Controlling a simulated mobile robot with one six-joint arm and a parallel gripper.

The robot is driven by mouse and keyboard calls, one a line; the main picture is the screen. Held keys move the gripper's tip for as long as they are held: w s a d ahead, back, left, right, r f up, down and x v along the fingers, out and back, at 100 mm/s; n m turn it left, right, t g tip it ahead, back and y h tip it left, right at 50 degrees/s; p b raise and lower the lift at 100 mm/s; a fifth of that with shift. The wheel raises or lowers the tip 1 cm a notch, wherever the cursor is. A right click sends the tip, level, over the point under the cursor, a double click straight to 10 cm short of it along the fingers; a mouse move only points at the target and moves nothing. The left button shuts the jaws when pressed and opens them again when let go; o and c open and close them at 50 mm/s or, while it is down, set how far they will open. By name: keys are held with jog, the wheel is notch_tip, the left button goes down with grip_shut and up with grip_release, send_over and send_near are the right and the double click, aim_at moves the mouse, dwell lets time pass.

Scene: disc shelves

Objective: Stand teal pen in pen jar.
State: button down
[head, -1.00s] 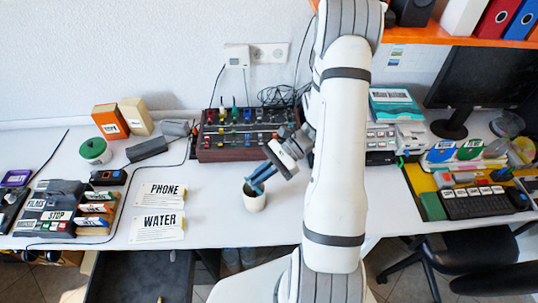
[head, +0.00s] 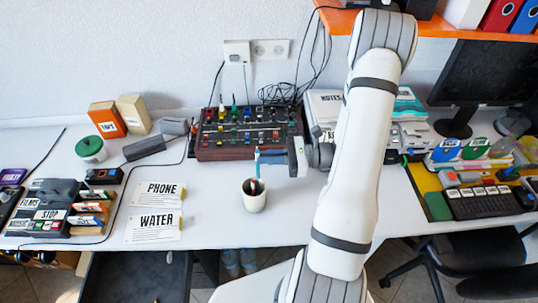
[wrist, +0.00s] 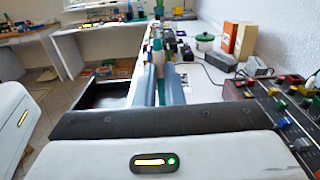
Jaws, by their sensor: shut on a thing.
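The teal pen (head: 257,165) stands nearly upright over the white pen jar (head: 254,202) in the head view. Its lower end is at the jar's mouth; I cannot tell how far inside it is. Something dark and reddish shows inside the jar. My gripper (head: 262,157) comes in level from the right and is shut on the pen, above the jar's rim. In the wrist view, the pen (wrist: 158,58) shows between the two blue fingers (wrist: 161,88). The jar is not clearly visible there.
A control panel with coloured knobs (head: 248,133) stands behind the jar. PHONE (head: 159,194) and WATER (head: 154,228) cards lie to its left. A green-lidded pot (head: 91,149) is farther left. The white desk right of the jar is clear.

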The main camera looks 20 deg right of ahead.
notch_tip(320, 180, down, 8)
jog(key=b, duration=0.5)
jog(key=shift+r, duration=0.1)
jog(key=c, duration=1.5)
grip_release()
jog(key=shift+o, duration=0.2)
jog(key=b+v, duration=0.1)
jog(key=v, duration=0.6)
jog(key=shift+d+b, duration=0.35)
jog(key=shift+s, duration=0.1)
